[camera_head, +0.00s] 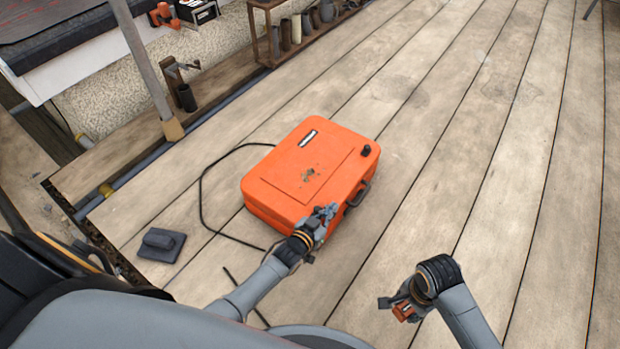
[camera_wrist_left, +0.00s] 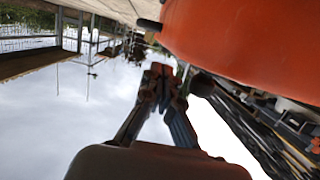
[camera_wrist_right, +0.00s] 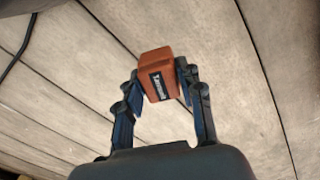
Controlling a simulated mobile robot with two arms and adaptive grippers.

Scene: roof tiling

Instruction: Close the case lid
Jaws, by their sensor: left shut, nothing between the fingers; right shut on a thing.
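The orange case (camera_head: 310,172) lies on the plank deck in the head view, and its lid looks down flat on the body. A dark handle is on its right side. My left gripper (camera_head: 325,213) is shut and empty at the case's near edge; I cannot tell whether it touches. In the left wrist view the shut fingers (camera_wrist_left: 161,75) are beside the orange case (camera_wrist_left: 250,40). My right gripper (camera_wrist_right: 157,82) is shut on a small orange-brown block (camera_wrist_right: 156,72) with a dark label, right of the case and apart from it.
A black cable (camera_head: 203,195) curves on the deck left of the case. A dark flat block (camera_head: 161,244) lies further left. A rack with several dark cylinders (camera_head: 297,30) stands at the back. The deck right of the case (camera_head: 480,170) is clear.

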